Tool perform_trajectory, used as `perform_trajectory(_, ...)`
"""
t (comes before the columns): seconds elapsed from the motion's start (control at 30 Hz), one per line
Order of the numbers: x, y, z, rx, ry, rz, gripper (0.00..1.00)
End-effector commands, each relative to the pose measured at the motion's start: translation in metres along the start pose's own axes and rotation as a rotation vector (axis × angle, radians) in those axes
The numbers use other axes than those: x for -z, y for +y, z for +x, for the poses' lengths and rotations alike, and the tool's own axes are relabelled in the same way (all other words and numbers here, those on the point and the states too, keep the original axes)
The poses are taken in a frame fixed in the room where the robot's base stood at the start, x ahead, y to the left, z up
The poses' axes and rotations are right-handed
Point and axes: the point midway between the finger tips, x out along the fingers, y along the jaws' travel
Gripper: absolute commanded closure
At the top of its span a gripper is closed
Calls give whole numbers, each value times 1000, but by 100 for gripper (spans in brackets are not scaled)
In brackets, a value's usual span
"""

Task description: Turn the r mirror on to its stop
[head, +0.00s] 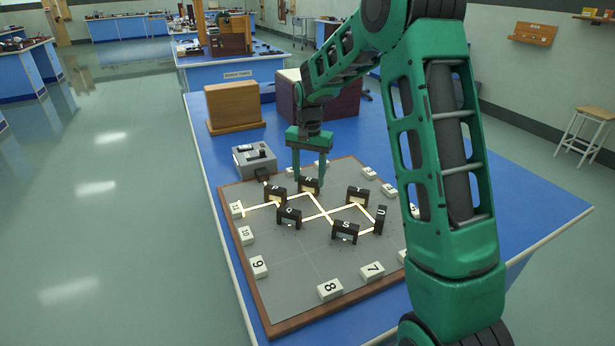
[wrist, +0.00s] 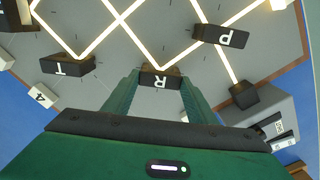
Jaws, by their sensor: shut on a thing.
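The r mirror (head: 308,186) is a small dark block near the far side of the grey board (head: 300,262). Its white letter R shows in the wrist view (wrist: 161,80). My gripper (head: 309,187) reaches down from above, with its green fingers on either side of this mirror. In the wrist view the fingertips (wrist: 160,76) are closed against the block's two ends. The fingers hide parts of the mirror. A bright beam makes a corner at the r mirror.
Mirrors P (wrist: 222,37) and T (wrist: 68,65) stand on either side of R. Mirrors Q (head: 289,217), S (head: 345,230) and U (head: 380,219) stand nearer. A grey lamp box (head: 254,160) is at the back left. Numbered white blocks line the board's edge.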

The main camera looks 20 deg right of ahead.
Motion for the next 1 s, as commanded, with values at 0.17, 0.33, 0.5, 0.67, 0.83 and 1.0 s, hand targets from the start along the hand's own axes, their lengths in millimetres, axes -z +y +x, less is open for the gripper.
perform_trajectory(0.17,1,-2,-2,5,4,-3,30)
perform_trajectory(0.33,0,-2,-1,3,3,-3,30)
perform_trajectory(0.5,0,-1,-6,3,2,-2,30)
perform_trajectory(0.67,1,-2,-28,4,4,-2,30)
perform_trajectory(0.83,1,-2,-60,5,5,-3,30)
perform_trajectory(1.0,1,-2,-88,5,4,-2,30)
